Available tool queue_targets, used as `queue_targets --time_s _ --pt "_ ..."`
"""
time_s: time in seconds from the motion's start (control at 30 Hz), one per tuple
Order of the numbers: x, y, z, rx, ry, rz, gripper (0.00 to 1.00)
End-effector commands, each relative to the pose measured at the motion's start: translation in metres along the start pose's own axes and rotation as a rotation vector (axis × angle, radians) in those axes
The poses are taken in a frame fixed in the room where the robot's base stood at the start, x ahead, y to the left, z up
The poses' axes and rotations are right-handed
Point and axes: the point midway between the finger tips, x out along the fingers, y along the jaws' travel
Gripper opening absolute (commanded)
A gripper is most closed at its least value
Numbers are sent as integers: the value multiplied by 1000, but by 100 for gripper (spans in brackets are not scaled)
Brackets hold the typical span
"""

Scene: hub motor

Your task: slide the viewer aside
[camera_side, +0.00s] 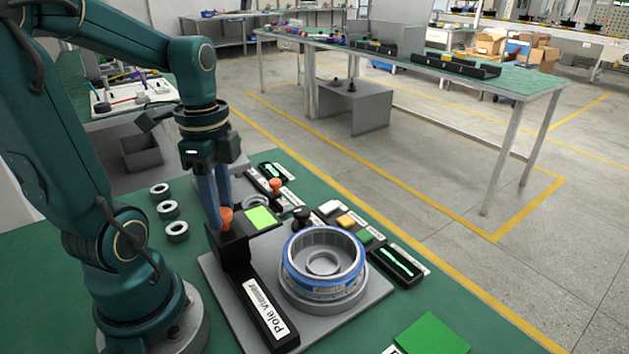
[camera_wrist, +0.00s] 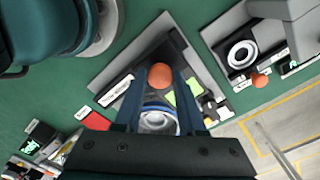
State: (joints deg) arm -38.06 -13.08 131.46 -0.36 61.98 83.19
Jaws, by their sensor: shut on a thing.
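The viewer (camera_side: 230,248) is a black block with an orange knob (camera_side: 226,214) on top. It stands at the far end of a black rail (camera_side: 268,315) labelled "Pole viewer", to the left of the round hub motor part (camera_side: 325,262). My gripper (camera_side: 223,210) points down from above, its two blue fingers shut on the orange knob. In the wrist view the knob (camera_wrist: 161,76) sits between the fingertips. The hub part's blue rim (camera_wrist: 158,108) shows partly between the fingers there. A lit yellow-green panel (camera_side: 261,218) lies just right of the viewer.
Several grey rings (camera_side: 168,209) lie on the green table at left. Coloured buttons (camera_side: 346,221) and a black display box (camera_side: 396,266) stand behind and right of the hub part. Another orange-knobbed device (camera_side: 275,187) stands farther back.

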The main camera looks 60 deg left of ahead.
Motion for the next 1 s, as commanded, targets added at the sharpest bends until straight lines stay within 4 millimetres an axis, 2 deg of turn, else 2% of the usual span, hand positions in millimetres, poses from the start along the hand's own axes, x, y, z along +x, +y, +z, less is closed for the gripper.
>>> queue_targets --time_s 0.03,0.3,0.33,0.4,0.77,1.0 --pt "-1 -5 2 -1 -2 -17 0" --pt "-1 -6 4 2 -9 -20 0" --pt "-1 -6 4 2 -9 -20 43" --pt "-1 -5 3 2 -8 -19 69" --pt "-3 -4 2 1 -5 -12 69" --pt "-30 -4 2 1 -5 -19 69"
